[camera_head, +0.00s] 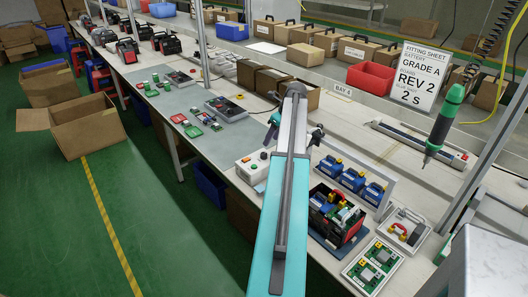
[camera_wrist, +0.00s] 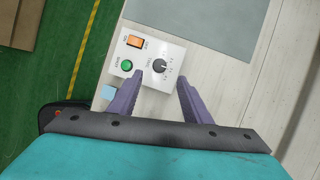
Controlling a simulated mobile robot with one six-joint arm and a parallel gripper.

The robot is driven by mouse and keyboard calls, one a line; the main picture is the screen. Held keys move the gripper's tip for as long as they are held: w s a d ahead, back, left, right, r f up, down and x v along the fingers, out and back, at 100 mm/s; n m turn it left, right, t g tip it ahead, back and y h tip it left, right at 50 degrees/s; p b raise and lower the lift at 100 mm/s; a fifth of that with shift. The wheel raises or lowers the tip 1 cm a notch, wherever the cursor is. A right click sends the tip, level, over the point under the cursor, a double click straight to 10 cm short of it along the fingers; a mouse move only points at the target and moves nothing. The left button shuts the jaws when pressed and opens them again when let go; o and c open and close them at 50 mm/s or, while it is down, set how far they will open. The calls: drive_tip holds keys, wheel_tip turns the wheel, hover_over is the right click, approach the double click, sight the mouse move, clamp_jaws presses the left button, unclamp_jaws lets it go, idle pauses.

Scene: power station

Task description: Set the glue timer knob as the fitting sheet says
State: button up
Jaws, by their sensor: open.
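The fitting sheet (camera_head: 417,77) stands upright at the back right of the bench. It reads battery grade A, board rev 2, and "2 s" on its last line. The glue timer is a white box (camera_head: 253,167) on the bench, left of my arm. In the wrist view its top face (camera_wrist: 147,50) carries a black dial knob (camera_wrist: 159,66), a green button (camera_wrist: 127,65) and an orange switch (camera_wrist: 135,41). Small marks ring the knob, too small to read; its setting is unclear. My gripper (camera_wrist: 156,82) is open and empty, its fingertips spread either side of the knob's position in the picture.
A green-handled screwdriver (camera_head: 444,125) hangs at the right. A grey mat (camera_head: 200,103) with boards lies further left. A bench edge borders the green floor.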

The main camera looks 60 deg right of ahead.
sight(263, 154)
drive_tip(key=shift+p+x, duration=1.05)
drive_tip(key=shift+x, duration=3.75)
drive_tip(key=c, duration=1)
drive_tip(key=shift+s+a+f, duration=0.1)
drive_tip(key=shift+a, duration=0.05)
drive_tip(key=shift+c, duration=0.2)
